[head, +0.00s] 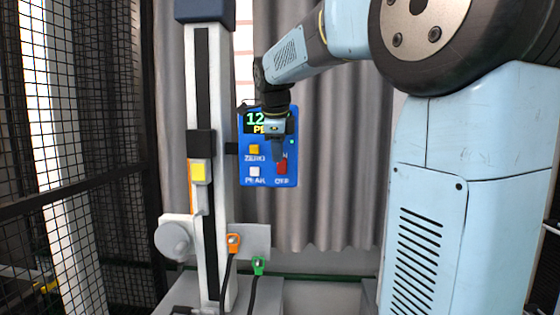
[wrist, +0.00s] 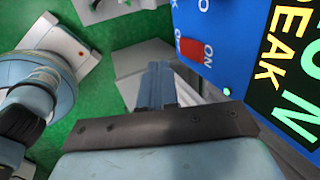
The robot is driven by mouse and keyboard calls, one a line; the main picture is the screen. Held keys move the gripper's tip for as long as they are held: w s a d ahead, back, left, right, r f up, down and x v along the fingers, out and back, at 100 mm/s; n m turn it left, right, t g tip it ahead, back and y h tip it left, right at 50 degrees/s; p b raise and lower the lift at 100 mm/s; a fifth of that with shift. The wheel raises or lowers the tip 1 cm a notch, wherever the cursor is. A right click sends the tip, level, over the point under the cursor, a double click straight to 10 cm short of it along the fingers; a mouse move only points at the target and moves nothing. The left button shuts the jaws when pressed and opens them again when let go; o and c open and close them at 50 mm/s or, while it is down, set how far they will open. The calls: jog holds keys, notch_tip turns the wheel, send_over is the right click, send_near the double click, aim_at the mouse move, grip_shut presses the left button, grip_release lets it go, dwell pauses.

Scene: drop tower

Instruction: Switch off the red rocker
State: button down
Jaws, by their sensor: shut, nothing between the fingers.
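The blue panel (head: 244,177) hangs on the upright column in the head view. Its red rocker (head: 283,168) is at the lower right, with OFF lettered below it and the upper label partly hidden by my gripper. My gripper (head: 278,158) is shut and empty, pointing down in front of the panel, its tips over the rocker's upper part. In the wrist view the red rocker (wrist: 190,50) lies between the ON and OFF labels, and my shut fingers (wrist: 158,72) are just beside it. Contact cannot be told. The rocker's tilt is unclear.
The panel also has a yellow ZERO button (head: 254,149), a white PEAK button (head: 255,172) and a lit display (head: 254,121). The white column (head: 195,110) stands left of it. Orange (head: 233,241) and green (head: 259,264) cable lugs are below. Mesh fencing (head: 85,120) is at the left.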

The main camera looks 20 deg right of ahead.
aim_at(282, 164)
jog(key=d+v, duration=0.1)
jog(key=v, duration=0.6)
jog(key=shift+w+a+r, duration=0.2)
jog(key=shift+a+r, duration=0.05)
jog(key=shift+r, duration=0.15)
jog(key=shift+s+d+f+g, duration=0.2)
jog(key=shift+s+f+g, duration=0.1)
jog(key=shift+f+g, duration=0.25)
jog(key=shift+f, duration=0.1)
jog(key=x, duration=0.3)
jog(key=w+x, duration=0.1)
jog(key=x, duration=0.3)
jog(key=w+x, duration=0.1)
jog(key=x, duration=0.3)
jog(key=shift+w+d+r, duration=0.15)
jog(key=shift+d+r, duration=0.05)
jog(key=shift+d, duration=0.1)
jog(key=shift+w+d, duration=0.3)
jog(key=shift+w, duration=0.3)
